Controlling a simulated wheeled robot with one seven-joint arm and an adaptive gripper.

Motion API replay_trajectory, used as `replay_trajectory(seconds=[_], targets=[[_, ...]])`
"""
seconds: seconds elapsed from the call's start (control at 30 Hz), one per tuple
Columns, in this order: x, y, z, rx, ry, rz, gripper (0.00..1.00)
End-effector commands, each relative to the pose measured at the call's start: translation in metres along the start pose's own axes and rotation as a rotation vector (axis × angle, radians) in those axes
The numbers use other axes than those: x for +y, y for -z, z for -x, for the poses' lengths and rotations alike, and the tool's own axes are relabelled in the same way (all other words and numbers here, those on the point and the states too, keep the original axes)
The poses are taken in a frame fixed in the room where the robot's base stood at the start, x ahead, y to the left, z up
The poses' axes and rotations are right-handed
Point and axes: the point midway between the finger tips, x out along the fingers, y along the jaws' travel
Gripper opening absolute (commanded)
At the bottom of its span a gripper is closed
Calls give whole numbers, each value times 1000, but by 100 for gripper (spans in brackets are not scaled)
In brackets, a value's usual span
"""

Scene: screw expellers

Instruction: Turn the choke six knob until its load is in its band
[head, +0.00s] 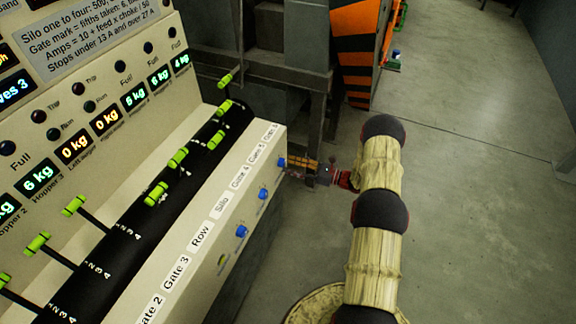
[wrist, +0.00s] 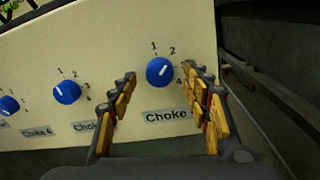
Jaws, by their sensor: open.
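The end choke knob (wrist: 160,71) is round and blue with a white pointer mark. My gripper (wrist: 159,79) is open, one orange-padded finger on each side of this knob. I cannot tell whether they touch it. In the head view my gripper (head: 293,164) is at the far end of the panel front, by the last blue knob (head: 281,162).
More choke knobs (wrist: 67,91) run leftward. Green-handled levers (head: 178,158) stand above on the sloped console. Lit kg displays (head: 75,147) and a placard (head: 90,35) with amp limits are behind. A dark metal frame (head: 318,110) stands beyond; the floor at right is clear.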

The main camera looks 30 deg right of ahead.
Motion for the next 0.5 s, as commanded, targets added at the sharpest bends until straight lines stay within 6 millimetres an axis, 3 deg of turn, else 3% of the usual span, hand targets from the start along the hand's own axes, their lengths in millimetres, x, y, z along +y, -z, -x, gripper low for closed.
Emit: replay_trajectory(seconds=[0.2,0.5], targets=[[0,1,-18,1,0,-1,48],[0,0,-20,1,1,0,48]])
